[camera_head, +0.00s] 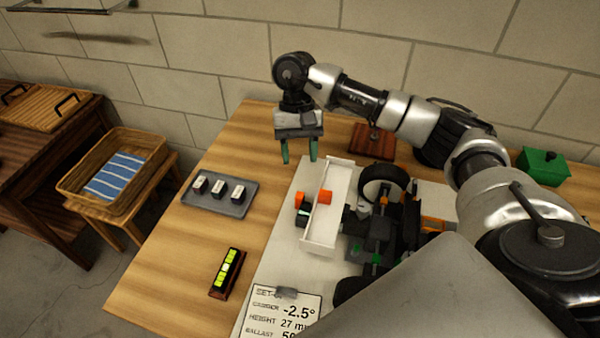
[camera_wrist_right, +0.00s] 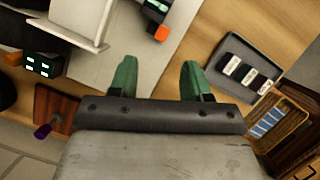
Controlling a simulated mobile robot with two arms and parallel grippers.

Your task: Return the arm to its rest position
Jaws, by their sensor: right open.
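My right arm reaches across from the right in the head view. Its gripper (camera_head: 299,152) hangs above the far part of the wooden table (camera_head: 165,262), with its two green fingers pointing down. The fingers are apart with nothing between them. The same open fingers show in the right wrist view (camera_wrist_right: 160,80), over bare board and table. The partly built RC car (camera_head: 385,215) lies on a pale board (camera_head: 283,245) to the right of and nearer than the gripper. My left gripper is not in view.
A grey tray (camera_head: 235,208) with several small labelled blocks lies left of the gripper. A level-like yellow-lit device (camera_head: 226,270) and a setup card (camera_head: 283,314) lie nearer. A brown wooden block (camera_head: 373,141) and a green box (camera_head: 543,166) stand by the wall.

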